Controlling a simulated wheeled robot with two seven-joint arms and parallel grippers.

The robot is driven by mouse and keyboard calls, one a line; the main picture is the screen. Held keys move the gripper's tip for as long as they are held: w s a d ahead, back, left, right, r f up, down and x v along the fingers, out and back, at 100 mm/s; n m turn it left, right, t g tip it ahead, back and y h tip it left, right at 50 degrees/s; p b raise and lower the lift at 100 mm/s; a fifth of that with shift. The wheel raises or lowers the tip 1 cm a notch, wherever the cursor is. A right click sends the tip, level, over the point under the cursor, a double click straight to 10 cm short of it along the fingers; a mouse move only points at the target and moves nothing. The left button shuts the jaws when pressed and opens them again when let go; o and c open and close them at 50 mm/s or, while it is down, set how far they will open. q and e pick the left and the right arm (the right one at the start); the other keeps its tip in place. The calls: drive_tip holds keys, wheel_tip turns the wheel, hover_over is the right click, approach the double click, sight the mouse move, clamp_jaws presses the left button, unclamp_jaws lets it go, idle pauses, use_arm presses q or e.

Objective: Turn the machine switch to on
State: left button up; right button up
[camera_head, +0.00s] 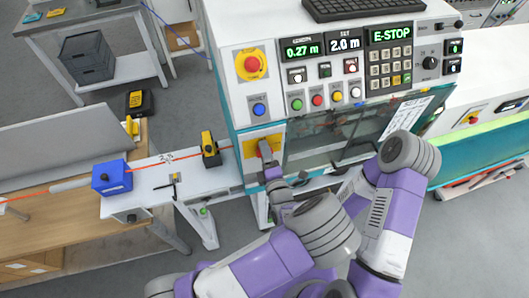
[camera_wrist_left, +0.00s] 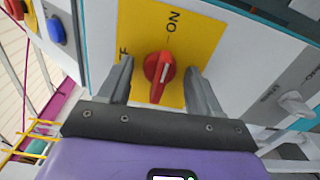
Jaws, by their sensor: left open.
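The machine switch (camera_wrist_left: 159,68) is a red rotary knob with a white line, on a yellow plate (camera_wrist_left: 205,35) in the left wrist view. ON is printed above the knob; the OFF label is partly hidden by a finger. The knob's narrow bar runs roughly up and down in that view, its upper end towards ON. My left gripper (camera_wrist_left: 159,78) is open, one finger on each side of the knob, with visible gaps. In the head view my left gripper (camera_head: 267,158) is at the yellow plate (camera_head: 251,147) and mostly covers the knob. My right gripper is not in view.
Above the switch are a blue button (camera_head: 259,110) and a red emergency button (camera_head: 250,64). The machine's display (camera_head: 391,35) reads E-STOP. My right arm crosses before the machine's window.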

use_arm(q)
drive_tip(key=v, duration=0.8)
idle(0.6)
idle(0.4)
